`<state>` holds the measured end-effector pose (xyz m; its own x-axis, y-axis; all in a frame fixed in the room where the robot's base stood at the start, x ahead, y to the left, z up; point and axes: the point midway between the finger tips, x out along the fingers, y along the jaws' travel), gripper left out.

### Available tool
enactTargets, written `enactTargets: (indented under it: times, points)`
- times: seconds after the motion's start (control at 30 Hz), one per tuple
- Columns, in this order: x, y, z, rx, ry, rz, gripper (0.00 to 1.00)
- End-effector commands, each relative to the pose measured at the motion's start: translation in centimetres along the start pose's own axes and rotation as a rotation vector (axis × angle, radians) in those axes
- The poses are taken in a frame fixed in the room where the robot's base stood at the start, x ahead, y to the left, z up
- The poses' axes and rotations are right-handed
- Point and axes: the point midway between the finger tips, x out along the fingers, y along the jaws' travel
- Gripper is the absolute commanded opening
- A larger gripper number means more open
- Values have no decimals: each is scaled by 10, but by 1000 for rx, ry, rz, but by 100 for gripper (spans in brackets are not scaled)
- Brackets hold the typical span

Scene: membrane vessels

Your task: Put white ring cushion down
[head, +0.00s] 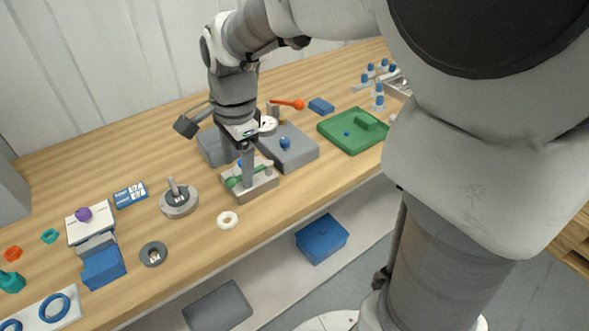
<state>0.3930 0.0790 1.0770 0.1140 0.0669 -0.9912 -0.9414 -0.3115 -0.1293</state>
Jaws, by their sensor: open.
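A small white ring cushion (228,226) lies flat on the wooden table near its front edge. My gripper (247,182) points down over a pale block (264,188), behind and to the right of the ring. The gripper is open and apart from the ring. A green-ended tool (232,182) lies across the block beside the fingers. The fingertips are small here, and I cannot tell whether they touch the block or the tool.
A round grey base with a post (179,203) and a dark ring (153,254) stand left of the white ring. A green tray (349,140) is to the right. Bare table surrounds the white ring.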

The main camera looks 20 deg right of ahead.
Motion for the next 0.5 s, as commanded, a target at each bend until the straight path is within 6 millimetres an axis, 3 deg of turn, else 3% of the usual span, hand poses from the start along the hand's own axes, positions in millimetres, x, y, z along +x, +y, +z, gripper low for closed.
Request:
enactTargets:
  times: [0.03, 0.2, 0.5]
  points:
    - [-16, 13, -5, -88, 2, -37, 73]
    - [-50, 53, -16, -423, 49, -127, 73]
    - [-81, 124, -25, -984, 246, -203, 73]
